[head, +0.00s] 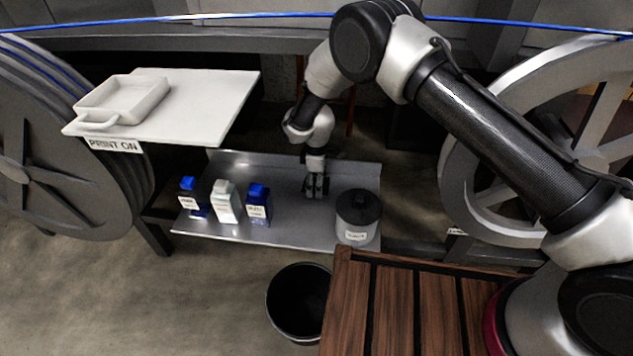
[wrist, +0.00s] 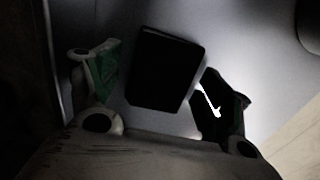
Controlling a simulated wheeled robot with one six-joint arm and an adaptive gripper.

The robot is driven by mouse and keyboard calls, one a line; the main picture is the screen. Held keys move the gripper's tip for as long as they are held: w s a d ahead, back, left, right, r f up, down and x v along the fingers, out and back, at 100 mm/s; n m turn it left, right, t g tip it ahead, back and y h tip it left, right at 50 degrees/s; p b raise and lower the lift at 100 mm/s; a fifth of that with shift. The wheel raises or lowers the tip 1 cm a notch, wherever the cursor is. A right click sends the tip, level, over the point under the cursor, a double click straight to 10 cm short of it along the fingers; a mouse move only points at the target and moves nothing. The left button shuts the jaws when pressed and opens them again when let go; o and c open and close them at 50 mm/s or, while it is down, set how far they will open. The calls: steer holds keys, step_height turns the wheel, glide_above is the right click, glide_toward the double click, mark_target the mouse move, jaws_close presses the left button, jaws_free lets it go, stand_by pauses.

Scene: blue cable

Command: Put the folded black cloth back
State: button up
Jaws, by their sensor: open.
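The folded black cloth shows in the wrist view as a dark flat rectangle (wrist: 165,68) on the grey metal shelf (head: 285,226). In the head view I cannot make it out; my gripper hides that spot. My gripper (head: 316,192) points down at the shelf, between the bottles and the lidded pot. In the wrist view my gripper (wrist: 160,85) is open, with one finger on each side of the cloth. The left finger stands apart from it. The right finger is close to its edge; I cannot tell whether it touches.
Two blue bottles (head: 258,204) (head: 190,197) and a white bottle (head: 226,201) stand left of my gripper. A dark lidded pot (head: 358,216) stands right. A white board (head: 205,100) with a tray (head: 122,100) is upper left. A black bin (head: 298,300) stands on the floor.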

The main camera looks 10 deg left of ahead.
step_height(320, 180, up, 8)
steer(key=shift+f, duration=0.1)
stand_by(0.4)
stand_by(0.4)
